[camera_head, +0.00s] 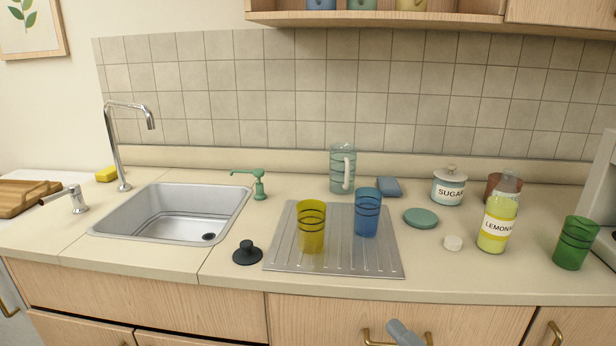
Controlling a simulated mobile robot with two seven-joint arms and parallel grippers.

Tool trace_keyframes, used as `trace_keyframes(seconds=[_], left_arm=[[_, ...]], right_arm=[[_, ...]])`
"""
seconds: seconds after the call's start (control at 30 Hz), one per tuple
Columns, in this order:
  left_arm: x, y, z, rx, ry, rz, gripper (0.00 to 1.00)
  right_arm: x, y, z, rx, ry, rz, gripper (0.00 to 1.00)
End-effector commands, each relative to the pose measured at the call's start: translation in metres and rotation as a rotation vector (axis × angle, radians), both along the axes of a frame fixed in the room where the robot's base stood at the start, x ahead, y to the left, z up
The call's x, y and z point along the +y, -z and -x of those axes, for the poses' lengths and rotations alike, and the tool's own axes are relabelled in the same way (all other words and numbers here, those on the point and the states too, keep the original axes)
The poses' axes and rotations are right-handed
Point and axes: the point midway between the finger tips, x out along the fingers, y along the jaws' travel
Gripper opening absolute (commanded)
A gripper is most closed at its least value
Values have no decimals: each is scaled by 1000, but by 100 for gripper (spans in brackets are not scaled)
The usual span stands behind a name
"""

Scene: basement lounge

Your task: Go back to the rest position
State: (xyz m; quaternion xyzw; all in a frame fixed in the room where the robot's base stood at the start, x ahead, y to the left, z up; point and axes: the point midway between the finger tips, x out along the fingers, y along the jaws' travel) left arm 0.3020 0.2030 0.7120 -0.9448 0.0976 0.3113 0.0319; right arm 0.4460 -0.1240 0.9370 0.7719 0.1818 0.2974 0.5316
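A small grey rounded tip (404,334), which looks like part of my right arm or gripper, shows at the bottom edge right of centre, in front of the cabinet handle. Its fingers cannot be made out, so open or shut cannot be told. My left gripper is not in view. A yellow glass (311,227) and a blue glass (367,213) stand upright on the ribbed metal drainboard (290,262). A green glass (575,243) stands on the counter at the far right. No gripper touches any of them.
The sink (170,215) with its tall faucet (116,150) is at left. A pitcher (342,168), sugar jar (448,187) and lemonade bottle (497,218) stand on the counter. A black stopper (247,253) lies left of the drainboard. Lower cabinets (160,303) face me.

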Motion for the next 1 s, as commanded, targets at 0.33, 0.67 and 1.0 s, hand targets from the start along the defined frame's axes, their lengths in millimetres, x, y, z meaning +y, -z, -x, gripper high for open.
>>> trace_keyframes(seconds=[0.33, 0.67, 1.0], left_arm=[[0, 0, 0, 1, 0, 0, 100], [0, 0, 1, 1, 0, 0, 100], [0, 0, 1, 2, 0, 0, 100]], right_arm=[[-67, 170, 82, 967, 432, -656, 69], [-79, 225, 145, 1283, 614, -889, 69], [-79, 224, 144, 1281, 613, -886, 69]])
